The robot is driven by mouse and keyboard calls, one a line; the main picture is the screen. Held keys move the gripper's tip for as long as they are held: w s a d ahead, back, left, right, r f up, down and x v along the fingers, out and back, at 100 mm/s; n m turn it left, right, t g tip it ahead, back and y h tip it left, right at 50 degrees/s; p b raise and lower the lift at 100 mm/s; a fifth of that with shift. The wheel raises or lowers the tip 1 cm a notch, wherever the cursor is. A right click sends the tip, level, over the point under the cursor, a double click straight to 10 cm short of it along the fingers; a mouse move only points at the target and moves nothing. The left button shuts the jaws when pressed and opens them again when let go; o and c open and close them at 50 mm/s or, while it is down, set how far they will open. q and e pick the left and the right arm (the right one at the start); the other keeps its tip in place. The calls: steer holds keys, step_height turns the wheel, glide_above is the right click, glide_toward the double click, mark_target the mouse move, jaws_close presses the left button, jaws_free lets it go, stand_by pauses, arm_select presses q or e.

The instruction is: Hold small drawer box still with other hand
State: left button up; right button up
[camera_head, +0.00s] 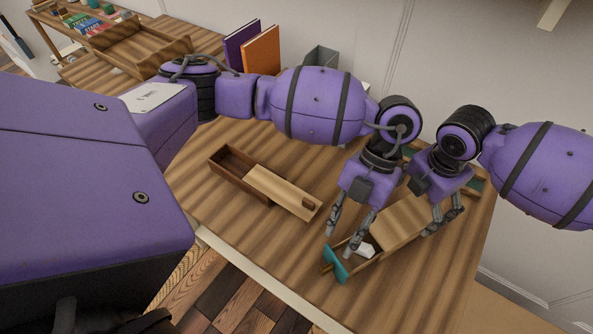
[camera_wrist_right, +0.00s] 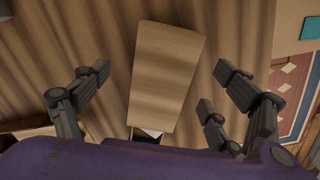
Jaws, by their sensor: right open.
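The small drawer box (camera_head: 402,224) has a pale wooden top and lies on the table. Its drawer sticks out toward the lower left, with a teal front (camera_head: 334,266) and a white item (camera_head: 366,250) inside. My left gripper (camera_head: 342,244) is above the pulled-out drawer, close to the teal front, with its fingers apart; contact cannot be told. My right gripper (camera_head: 442,224) is open at the box's right end. In the right wrist view the pale top (camera_wrist_right: 165,75) lies between the spread fingers of the right gripper (camera_wrist_right: 155,100), with gaps on both sides.
A second wooden box (camera_head: 232,163) with a sliding pale lid (camera_head: 283,191) lies left of my left gripper. Orange (camera_head: 261,50) and purple (camera_head: 240,44) books and a grey bin (camera_head: 321,58) stand at the back. The table's front edge is close to the teal drawer front.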

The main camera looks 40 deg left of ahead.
mark_target(405, 218)
steer(key=shift+s+a+f+g, duration=0.1)
steer(key=shift+s+a+g, duration=0.1)
steer(key=shift+s, duration=0.35)
steer(key=shift+s+a+f+g, duration=0.1)
steer(key=shift+s+g, duration=0.1)
steer(key=shift+s, duration=0.3)
step_height(405, 218, down, 8)
steer(key=shift+s+r, duration=0.1)
steer(key=shift+r, duration=0.15)
steer(key=c, duration=1.5)
